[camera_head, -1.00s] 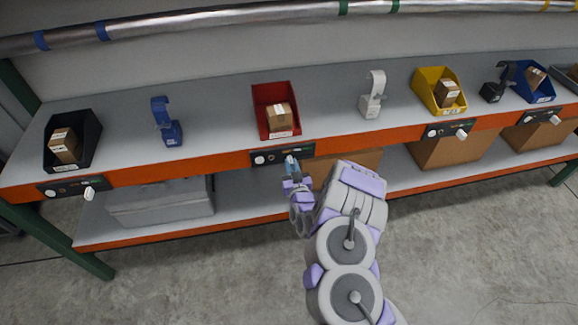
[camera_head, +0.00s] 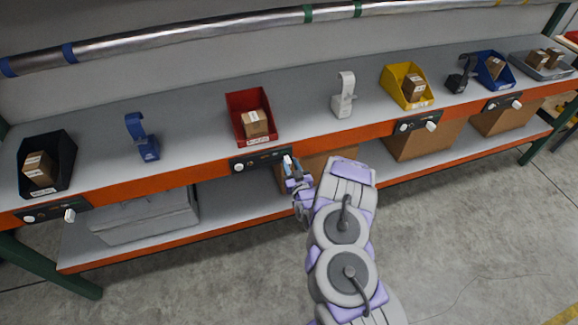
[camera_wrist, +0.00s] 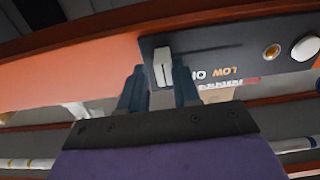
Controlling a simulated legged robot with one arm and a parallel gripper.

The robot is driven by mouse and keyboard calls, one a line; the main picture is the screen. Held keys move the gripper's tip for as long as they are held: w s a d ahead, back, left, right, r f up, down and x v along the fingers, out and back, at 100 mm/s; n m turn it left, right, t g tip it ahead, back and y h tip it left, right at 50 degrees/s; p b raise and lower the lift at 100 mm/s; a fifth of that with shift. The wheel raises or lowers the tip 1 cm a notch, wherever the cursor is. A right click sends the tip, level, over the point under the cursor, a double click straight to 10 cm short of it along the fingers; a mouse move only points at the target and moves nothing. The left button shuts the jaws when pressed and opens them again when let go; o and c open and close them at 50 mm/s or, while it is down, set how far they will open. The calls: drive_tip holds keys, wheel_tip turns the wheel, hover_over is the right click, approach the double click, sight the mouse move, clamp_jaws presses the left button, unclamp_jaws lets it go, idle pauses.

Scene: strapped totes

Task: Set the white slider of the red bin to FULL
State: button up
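The red bin (camera_head: 252,116) stands on the shelf with a box in it. Below it, a dark panel (camera_head: 250,163) sits on the orange shelf edge. In the wrist view the panel (camera_wrist: 230,50) appears upside down, with "LOW" legible and a second mark partly legible. The white slider (camera_wrist: 163,62) is near the panel's end at the left of that view. My gripper (camera_wrist: 160,82) has one finger on each side of the slider. A narrow gap shows on the left; the right finger appears to touch it. In the head view my gripper (camera_head: 290,168) is at the panel's right end.
Other bins stand along the shelf: black (camera_head: 48,165), yellow (camera_head: 407,87) and blue (camera_head: 494,70). Blue (camera_head: 142,137) and white (camera_head: 343,95) hook-shaped devices stand between them. A grey tote (camera_head: 145,218) is on the lower shelf. The floor in front is clear.

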drive_tip(key=shift+o, duration=1)
drive_tip(key=shift+s, duration=0.1)
drive_tip(key=shift+s, duration=0.3)
drive_tip(key=p+v, duration=0.4)
drive_tip(key=v, duration=1.2)
drive_tip(key=shift+s+d+p, duration=0.2)
drive_tip(key=shift+s+p, duration=0.05)
drive_tip(key=shift+p, duration=0.1)
